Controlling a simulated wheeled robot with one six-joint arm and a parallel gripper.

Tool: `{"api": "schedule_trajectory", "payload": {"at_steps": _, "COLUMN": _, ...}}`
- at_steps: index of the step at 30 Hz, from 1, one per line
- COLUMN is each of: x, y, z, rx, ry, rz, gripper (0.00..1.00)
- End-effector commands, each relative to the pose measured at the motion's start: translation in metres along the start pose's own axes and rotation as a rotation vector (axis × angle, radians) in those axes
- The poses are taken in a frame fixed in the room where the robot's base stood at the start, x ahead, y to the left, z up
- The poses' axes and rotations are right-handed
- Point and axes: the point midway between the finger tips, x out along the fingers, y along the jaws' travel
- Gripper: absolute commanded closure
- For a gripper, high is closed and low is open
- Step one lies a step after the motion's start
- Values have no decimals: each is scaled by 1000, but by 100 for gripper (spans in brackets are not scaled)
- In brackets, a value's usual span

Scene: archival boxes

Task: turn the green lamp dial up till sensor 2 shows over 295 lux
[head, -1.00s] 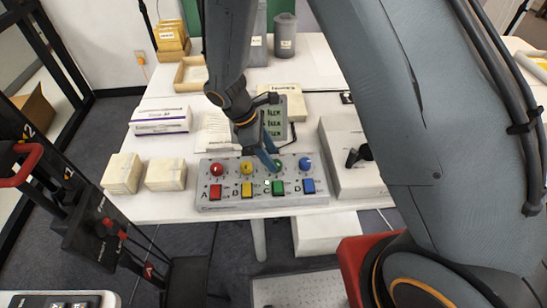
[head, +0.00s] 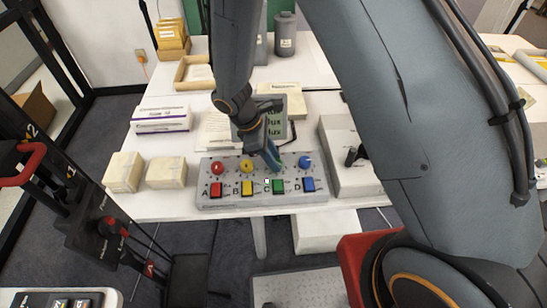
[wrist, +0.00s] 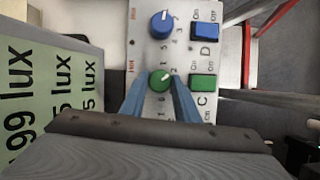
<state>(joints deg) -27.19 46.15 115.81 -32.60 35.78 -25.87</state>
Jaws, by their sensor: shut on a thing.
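The green dial (wrist: 160,80) sits in the C column of the grey control panel (head: 232,202), above a green switch (head: 278,186). My gripper (wrist: 160,90) is shut on the green dial, a blue finger on each side. In the head view my gripper (head: 274,165) hides most of the dial. The dial's white mark points to the upper right in the wrist view. The display (wrist: 55,95) has three lux lines, sideways in the wrist view. The top line ends in 99, the other two appear to end in 5. Their leading digits are cut off or hidden.
The red dial (head: 217,168), yellow dial (head: 247,166) and blue dial (head: 305,162) share the panel, with coloured switches below. A grey box with a black lever (head: 352,156) stands to the right. Cream boxes (head: 123,172) stand to the left.

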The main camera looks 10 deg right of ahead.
Motion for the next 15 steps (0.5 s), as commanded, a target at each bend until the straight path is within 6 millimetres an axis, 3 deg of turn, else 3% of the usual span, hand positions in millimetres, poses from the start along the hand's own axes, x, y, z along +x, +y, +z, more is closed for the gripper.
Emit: {"api": "schedule_trajectory", "payload": {"at_steps": 15, "x": 0, "y": 3, "z": 1, "rx": 267, "ry": 0, "rz": -110, "gripper": 94}}
